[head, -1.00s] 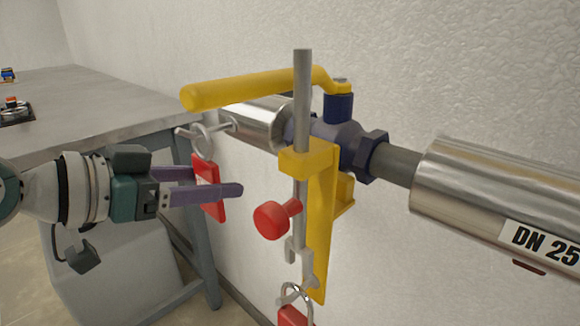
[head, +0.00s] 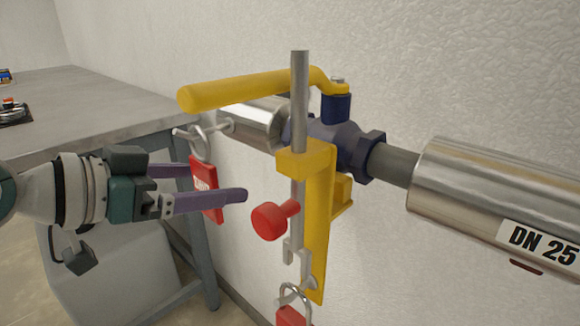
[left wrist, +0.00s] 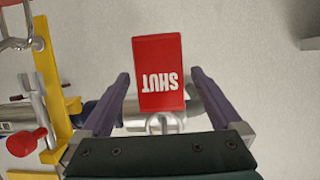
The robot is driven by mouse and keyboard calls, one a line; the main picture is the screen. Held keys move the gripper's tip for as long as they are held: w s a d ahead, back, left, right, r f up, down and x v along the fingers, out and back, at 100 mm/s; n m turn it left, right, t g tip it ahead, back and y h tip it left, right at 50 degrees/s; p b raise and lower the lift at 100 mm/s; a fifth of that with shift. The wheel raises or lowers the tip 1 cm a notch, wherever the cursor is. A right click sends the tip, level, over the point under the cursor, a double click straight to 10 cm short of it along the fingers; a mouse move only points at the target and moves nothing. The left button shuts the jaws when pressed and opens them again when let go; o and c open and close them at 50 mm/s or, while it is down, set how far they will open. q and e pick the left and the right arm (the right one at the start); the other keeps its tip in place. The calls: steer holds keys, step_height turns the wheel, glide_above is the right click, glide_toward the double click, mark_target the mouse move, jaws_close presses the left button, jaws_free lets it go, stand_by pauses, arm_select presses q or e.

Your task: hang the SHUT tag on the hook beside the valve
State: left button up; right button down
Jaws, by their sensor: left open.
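The red SHUT tag (head: 206,178) hangs by its metal ring (head: 203,143) at a hook (head: 188,131) on the pipe left of the valve (head: 335,140). The ring appears to be around the hook. My left gripper (head: 218,183) is open, its two purple fingers on either side of the tag. In the left wrist view the tag (left wrist: 157,70) shows its white word upside down between the spread fingers (left wrist: 158,85), with visible gaps on both sides. Its ring (left wrist: 163,123) is near the palm, partly hidden. My right gripper is not in view.
A yellow lever (head: 250,88) extends above the hook. A yellow bracket (head: 318,220) with a grey rod (head: 299,110) and red knob (head: 270,221) stands just right of my fingers. A red padlock (head: 290,316) hangs below. A grey table (head: 110,105) is at left.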

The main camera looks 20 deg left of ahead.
arm_select(q)
steer(key=v, duration=1)
steer(key=s+d+r+g+y+p, duration=0.1)
steer(key=s+d+r+g+p, duration=0.65)
steer(key=p, duration=0.85)
steer(key=s+d+r+n+g+y+p, duration=0.2)
steer(key=s+r+n+y+p, duration=0.15)
steer(key=s+r+p, duration=0.5)
step_height(320, 180, up, 34)
steer(key=w+p, duration=0.1)
steer(key=p, duration=3.6)
steer(key=shift+w+a+m+y+p, duration=0.15)
steer(key=shift+a+m+y+p, duration=0.2)
steer(key=shift+m, duration=0.1)
